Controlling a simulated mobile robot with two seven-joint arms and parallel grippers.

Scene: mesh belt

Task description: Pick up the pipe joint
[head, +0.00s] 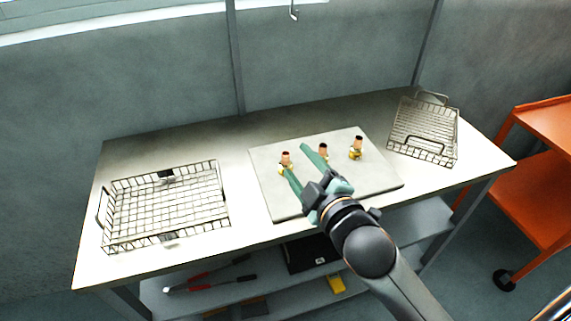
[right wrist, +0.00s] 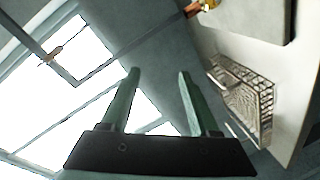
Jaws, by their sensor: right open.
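Three pipe joints with copper tops and brass lower parts stand on a pale board (head: 281,207): a left one (head: 286,158), a middle one (head: 323,149) and a right one (head: 356,147). My right gripper (head: 296,159) is open and empty, its green fingers over the board. In the head view its fingertips appear near the left joint, which shows between them; the height gap cannot be told. In the right wrist view the open fingers (right wrist: 158,72) have nothing between them. Part of a joint (right wrist: 203,5) shows at the top edge there. My left gripper is not in view.
A wire basket (head: 108,238) stands on the table's left, another (head: 424,155) at the back right, also in the right wrist view (right wrist: 266,128). A shelf below the table holds tools. An orange cart (head: 545,205) stands at right. Bare table (head: 240,205) lies left of the board.

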